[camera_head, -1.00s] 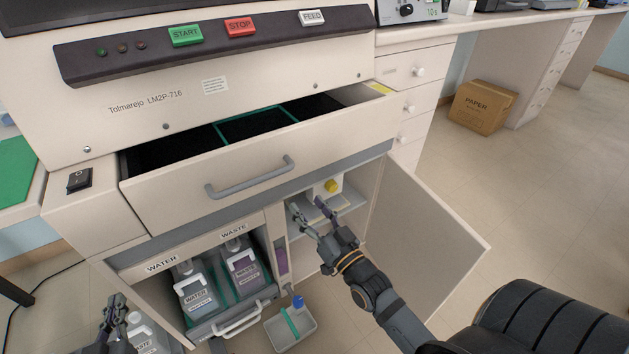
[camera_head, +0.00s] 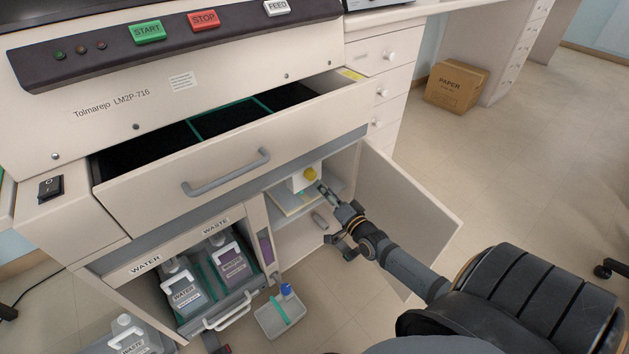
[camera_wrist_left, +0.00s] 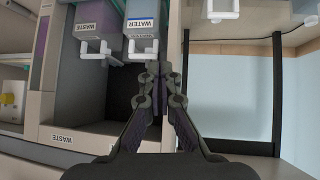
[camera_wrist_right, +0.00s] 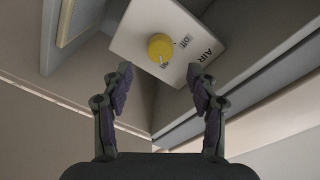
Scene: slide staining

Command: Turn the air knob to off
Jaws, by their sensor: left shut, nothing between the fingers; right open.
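The yellow air knob (camera_head: 310,174) sits on a white box inside the open right cabinet. In the right wrist view the knob (camera_wrist_right: 160,47) is on a white panel (camera_wrist_right: 140,20) marked AIR, Off and On. I cannot clearly tell which mark it points to. My right gripper (camera_wrist_right: 160,76) is open, its fingers apart below the knob in that view, not touching it. In the head view it is at the cabinet opening, just below the knob. My left gripper (camera_wrist_left: 158,70) is shut and empty. The knob also shows at the left edge of the left wrist view (camera_wrist_left: 7,98).
The open drawer (camera_head: 230,165) overhangs the cabinet. Water (camera_head: 184,290) and waste (camera_head: 231,262) bottles stand in the left bay. A small tray (camera_head: 283,318) lies on the floor in front.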

